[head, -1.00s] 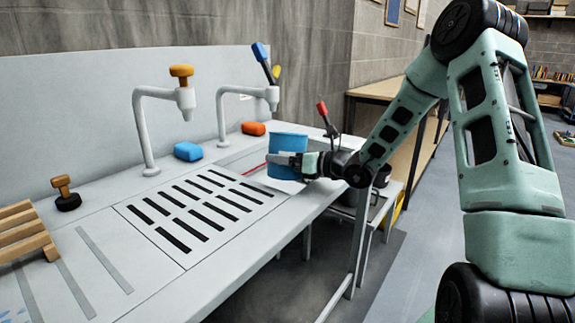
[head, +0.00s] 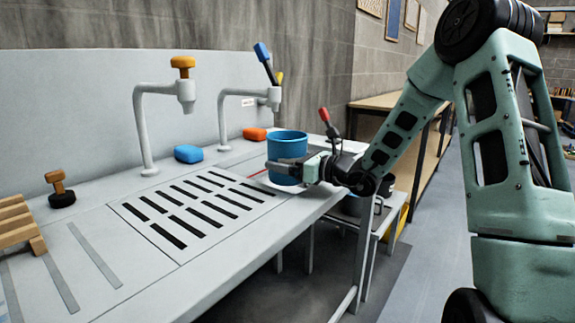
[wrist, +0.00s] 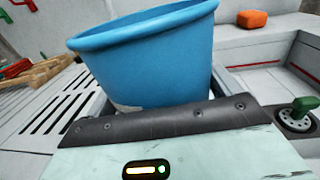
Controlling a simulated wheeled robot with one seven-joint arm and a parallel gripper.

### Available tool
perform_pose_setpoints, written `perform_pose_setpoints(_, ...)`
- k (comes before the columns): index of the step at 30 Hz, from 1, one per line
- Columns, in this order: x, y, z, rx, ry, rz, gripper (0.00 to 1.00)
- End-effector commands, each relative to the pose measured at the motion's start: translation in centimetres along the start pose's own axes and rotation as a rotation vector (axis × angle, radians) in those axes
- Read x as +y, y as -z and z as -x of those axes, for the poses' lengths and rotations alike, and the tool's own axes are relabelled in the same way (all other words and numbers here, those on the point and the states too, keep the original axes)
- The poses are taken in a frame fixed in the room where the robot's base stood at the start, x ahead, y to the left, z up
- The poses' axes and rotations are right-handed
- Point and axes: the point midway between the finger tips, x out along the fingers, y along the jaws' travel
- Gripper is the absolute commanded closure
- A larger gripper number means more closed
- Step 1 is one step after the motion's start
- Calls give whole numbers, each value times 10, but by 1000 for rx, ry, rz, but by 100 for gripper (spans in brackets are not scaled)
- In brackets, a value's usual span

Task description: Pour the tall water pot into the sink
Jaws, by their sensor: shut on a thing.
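The blue pot (head: 288,145) is held by my gripper (head: 290,168) at the right part of the sink counter. Its open rim faces up and it looks close to upright in the head view. In the wrist view the pot (wrist: 150,60) fills the top middle, with its rim slanting. My gripper is shut on its lower side; the fingertips are partly hidden. The slotted sink drain (head: 190,208) lies to the left of the pot. What is inside the pot is hidden.
Two white taps (head: 143,130) stand along the back. A blue block (head: 188,153) and an orange block (head: 255,134) lie near them. A wooden rack (head: 18,227) sits at the far left. A red-handled lever (head: 324,115) rises behind my gripper.

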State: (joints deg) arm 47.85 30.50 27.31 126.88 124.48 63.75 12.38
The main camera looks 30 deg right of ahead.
Motion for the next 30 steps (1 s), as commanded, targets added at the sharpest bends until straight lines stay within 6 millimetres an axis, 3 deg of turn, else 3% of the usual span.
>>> perform_pose_setpoints(11,0,-2,0,-1,0,2,50)
perform_pose_setpoints(30,0,-42,0,-1,0,2,50)
